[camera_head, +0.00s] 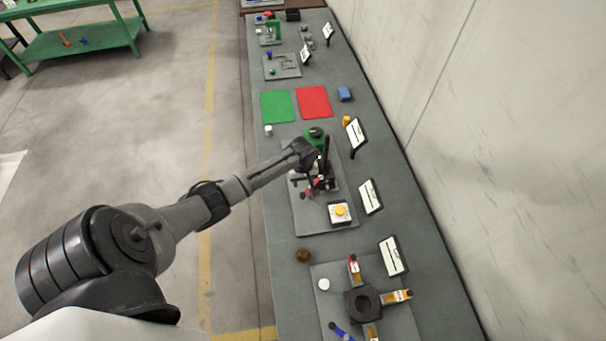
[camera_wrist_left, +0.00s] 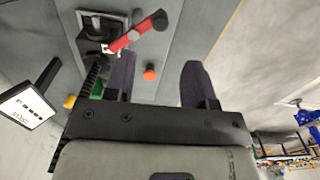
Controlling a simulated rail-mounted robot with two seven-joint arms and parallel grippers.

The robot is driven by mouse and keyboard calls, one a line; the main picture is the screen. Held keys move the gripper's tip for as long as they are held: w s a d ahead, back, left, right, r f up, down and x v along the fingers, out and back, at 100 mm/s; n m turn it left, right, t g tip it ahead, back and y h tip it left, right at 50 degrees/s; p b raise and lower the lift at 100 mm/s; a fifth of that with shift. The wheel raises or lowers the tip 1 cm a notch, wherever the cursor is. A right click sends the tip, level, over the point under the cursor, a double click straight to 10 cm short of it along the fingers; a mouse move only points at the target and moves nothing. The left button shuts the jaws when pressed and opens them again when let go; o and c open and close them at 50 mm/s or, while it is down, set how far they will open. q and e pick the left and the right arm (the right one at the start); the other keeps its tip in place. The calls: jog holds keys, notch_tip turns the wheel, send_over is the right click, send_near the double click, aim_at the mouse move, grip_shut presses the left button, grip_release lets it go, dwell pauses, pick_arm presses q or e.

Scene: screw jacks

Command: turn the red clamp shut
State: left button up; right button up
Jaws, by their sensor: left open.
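A red lever with a black knob (camera_wrist_left: 135,34) sticks out from a black block on a grey plate, at the top of the left wrist view. It appears to be the red clamp, and its bar stands out at an angle. In the head view a small red part (camera_head: 308,195) shows beside my left gripper (camera_head: 317,182), mostly hidden by it. In the left wrist view my left gripper (camera_wrist_left: 158,80) is open, its two dark fingers apart with nothing held. The lever lies beyond the fingertips, apart from them. My right gripper is not in view.
A round orange-red knob (camera_wrist_left: 150,73) shows between the fingers in the picture. A yellow button box (camera_head: 340,212) stands on the same plate. A fixture with red, yellow and blue handles (camera_head: 361,303) lies nearer. Sign stands (camera_head: 371,197) line the wall side.

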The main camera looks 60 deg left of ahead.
pick_arm(q)
notch_tip(320, 180, up, 4)
jog(key=shift+f, duration=0.15)
dwell(0.4)
dwell(0.4)
